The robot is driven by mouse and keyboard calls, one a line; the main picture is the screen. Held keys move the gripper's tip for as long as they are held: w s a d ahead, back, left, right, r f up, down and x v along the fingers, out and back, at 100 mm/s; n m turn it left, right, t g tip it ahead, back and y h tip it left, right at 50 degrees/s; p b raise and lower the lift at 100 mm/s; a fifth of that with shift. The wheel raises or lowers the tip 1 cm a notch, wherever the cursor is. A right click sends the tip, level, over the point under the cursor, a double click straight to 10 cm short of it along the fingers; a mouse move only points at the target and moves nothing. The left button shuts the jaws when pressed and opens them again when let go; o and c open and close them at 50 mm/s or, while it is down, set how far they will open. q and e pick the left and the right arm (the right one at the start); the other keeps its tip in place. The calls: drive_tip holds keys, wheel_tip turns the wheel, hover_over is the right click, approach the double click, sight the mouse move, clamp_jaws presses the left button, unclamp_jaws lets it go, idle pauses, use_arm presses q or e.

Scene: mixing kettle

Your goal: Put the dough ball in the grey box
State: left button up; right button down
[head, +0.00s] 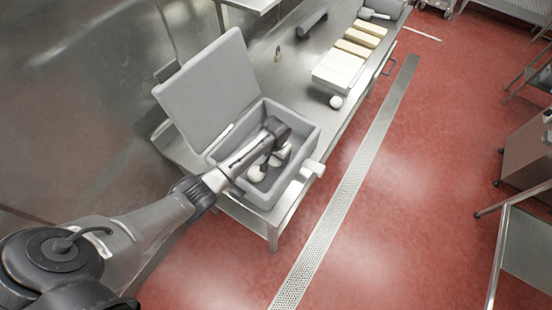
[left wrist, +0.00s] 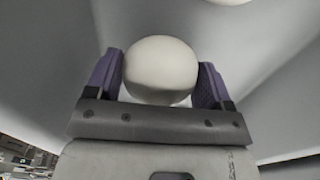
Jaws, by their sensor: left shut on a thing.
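The grey box (head: 292,204) stands open on the steel table, its lid (head: 207,88) tilted up at the back left. My left gripper (head: 266,166) reaches down inside the box. In the left wrist view, the left gripper (left wrist: 160,88) is shut on a round, pale dough ball (left wrist: 160,68), with a finger on each side. In the head view, pale dough balls show in the box by the gripper, one at the lower left (head: 256,174) and another to the right (head: 281,153). I cannot tell whether the held ball touches the floor. My right gripper is not in view.
Another dough ball (head: 336,101) lies on the steel table (head: 290,83) beyond the box, near a white tray (head: 338,70) and yellowish blocks (head: 358,42). Red floor lies right of the table.

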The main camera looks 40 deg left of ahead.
use_arm(q)
drive_tip(key=shift+f, duration=0.9)
drive_tip(key=shift+f, duration=0.15)
drive_tip(key=o, duration=1)
wheel_tip(320, 180, up, 12)
drive_tip(key=shift+r+p, duration=0.15)
drive_tip(key=shift+p, duration=0.2)
